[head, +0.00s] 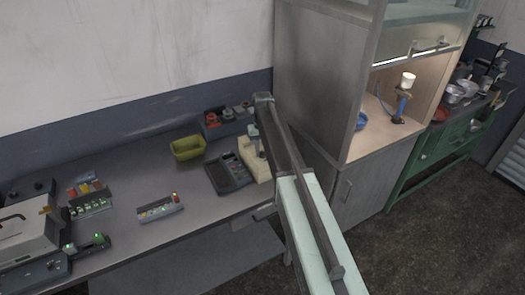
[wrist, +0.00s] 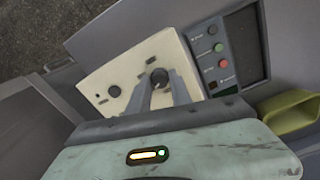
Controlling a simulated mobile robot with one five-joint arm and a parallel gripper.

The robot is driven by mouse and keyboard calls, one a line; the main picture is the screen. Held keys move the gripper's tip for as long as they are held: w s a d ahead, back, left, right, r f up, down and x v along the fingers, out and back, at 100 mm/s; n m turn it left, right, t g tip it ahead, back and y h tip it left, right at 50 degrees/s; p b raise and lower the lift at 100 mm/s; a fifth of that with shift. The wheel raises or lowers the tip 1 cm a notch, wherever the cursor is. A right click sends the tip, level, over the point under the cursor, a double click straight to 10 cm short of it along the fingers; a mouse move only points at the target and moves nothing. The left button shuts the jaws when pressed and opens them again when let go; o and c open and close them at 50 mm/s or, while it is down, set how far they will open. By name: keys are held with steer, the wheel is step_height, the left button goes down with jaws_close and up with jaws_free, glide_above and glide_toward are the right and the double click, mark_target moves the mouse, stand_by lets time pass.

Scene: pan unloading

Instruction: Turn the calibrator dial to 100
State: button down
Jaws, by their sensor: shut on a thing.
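The calibrator is a cream box whose panel (wrist: 128,70) faces the wrist camera; its edge also shows in the head view (head: 251,159), partly behind my arm. It carries a round black dial (wrist: 159,76) and a smaller black knob (wrist: 114,91) to the left. My gripper (wrist: 163,85) is over the panel with its two fingers shut on the dial, one on each side of it. In the head view the fingertips are too small to make out. The dial's markings are too small to read, so its setting cannot be told.
A dark grey device with a screen (head: 229,172) stands right beside the calibrator. A yellow-green bin (head: 187,148) and a box with red parts (head: 222,122) are behind. A small tray (head: 160,208) lies to the left. A tall grey cabinet (head: 308,75) stands close on the right.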

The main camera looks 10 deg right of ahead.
mark_target(262, 152)
steer(key=c, duration=1.2)
jaws_free()
steer(key=shift+o, duration=0.2)
step_height(262, 152, up, 8)
steer(key=p, duration=0.8)
steer(key=shift+f, duration=0.1)
steer(key=s+f+b, duration=0.4)
steer(key=s, duration=0.5)
steer(key=s+f+b, duration=0.5)
steer(key=s, duration=0.5)
steer(key=s+f+b, duration=0.4)
steer(key=s+b, duration=0.1)
steer(key=s, duration=0.4)
steer(key=shift+s+f+m, duration=0.2)
steer(key=shift+f+m, duration=0.1)
